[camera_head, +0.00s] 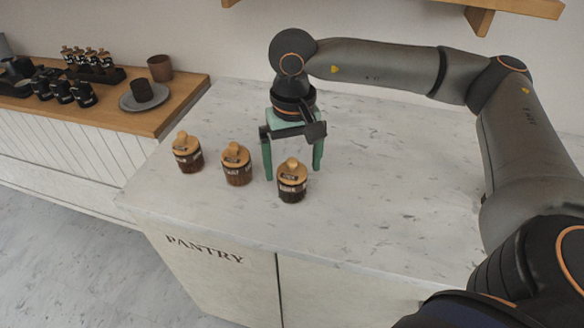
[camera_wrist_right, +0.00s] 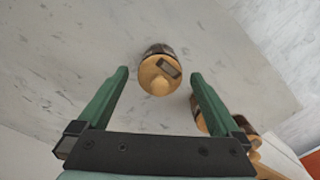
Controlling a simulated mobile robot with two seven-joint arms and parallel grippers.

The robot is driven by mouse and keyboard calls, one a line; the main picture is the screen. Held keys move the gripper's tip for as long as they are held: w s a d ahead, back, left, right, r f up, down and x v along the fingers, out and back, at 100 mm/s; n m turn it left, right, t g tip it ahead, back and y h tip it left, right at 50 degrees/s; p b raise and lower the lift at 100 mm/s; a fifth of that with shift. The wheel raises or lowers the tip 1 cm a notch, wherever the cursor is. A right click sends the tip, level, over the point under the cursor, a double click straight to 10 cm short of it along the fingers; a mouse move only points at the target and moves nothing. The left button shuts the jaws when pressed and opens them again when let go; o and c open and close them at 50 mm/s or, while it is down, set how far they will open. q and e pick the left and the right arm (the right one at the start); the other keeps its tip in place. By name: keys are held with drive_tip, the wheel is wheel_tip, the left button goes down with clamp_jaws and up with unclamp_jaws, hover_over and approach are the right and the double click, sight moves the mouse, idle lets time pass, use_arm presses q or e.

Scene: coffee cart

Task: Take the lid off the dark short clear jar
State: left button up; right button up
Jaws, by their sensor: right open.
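The dark short clear jar (camera_head: 291,194) stands upright on the pantry counter, the rightmost of three similar jars. Its round wooden lid (camera_head: 292,169) with a knob is on it. My right gripper (camera_head: 293,173) points down at this jar, open and empty, its green fingers spread to either side in the picture. In the right wrist view the lid (camera_wrist_right: 158,74) shows between and a little beyond the fingertips (camera_wrist_right: 159,76), with no contact visible. The exact height of the fingertips over the counter is hard to tell. My left gripper is not in view.
Two more wooden-lidded jars stand to the left, a middle one (camera_head: 236,172) and a far-left one (camera_head: 188,158). A wooden side counter (camera_head: 170,110) holds cups, a plate and small jars. The marble counter (camera_head: 400,200) is clear to the right.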

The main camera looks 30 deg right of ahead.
sight(292, 162)
drive_tip(key=c, duration=1.3)
drive_tip(key=shift+r, duration=0.15)
drive_tip(key=shift+r, duration=0.3)
wheel_tip(292, 162, up, 2)
drive_tip(key=shift+w+r+b, duration=0.1)
drive_tip(key=shift+r+b, duration=0.15)
drive_tip(key=shift+b, duration=0.1)
drive_tip(key=w+a+r, duration=0.2)
drive_tip(key=a+r, duration=0.1)
drive_tip(key=w+a+r, duration=0.3)
drive_tip(key=a, duration=0.1)
drive_tip(key=w+a+r, duration=0.3)
drive_tip(key=a, duration=0.1)
drive_tip(key=shift+a+r, duration=0.15)
drive_tip(key=shift+r, duration=0.2)
